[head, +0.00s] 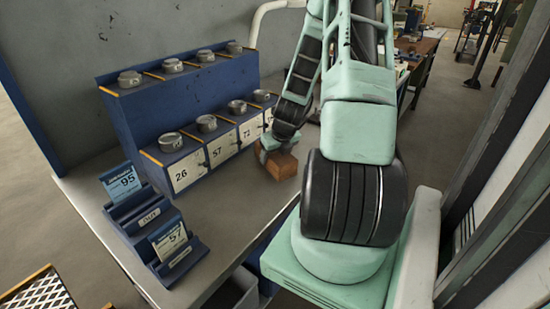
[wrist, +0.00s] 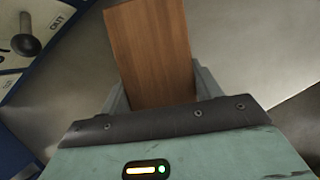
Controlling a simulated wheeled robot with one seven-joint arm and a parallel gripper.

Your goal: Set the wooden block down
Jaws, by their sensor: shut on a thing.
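The wooden block (head: 279,166) is a brown box-shaped piece held at the end of my arm, in front of the blue rack's right end. It also shows in the wrist view (wrist: 150,50), where it sticks out from between my fingers. My gripper (head: 276,150) is shut on the block; in the wrist view the fingers (wrist: 160,88) press on its two sides. The block is over or on the light grey bench top (head: 228,205). I cannot tell whether its underside touches the surface. My arm hides part of the bench behind it.
A blue two-step rack (head: 170,100) holds several round metal cups and numbered cards such as 26 and 57. A blue card holder (head: 155,228) with cards 95 and 57 stands at the bench's left front. Bench top between holder and block is clear. A grey bin (head: 232,292) sits below.

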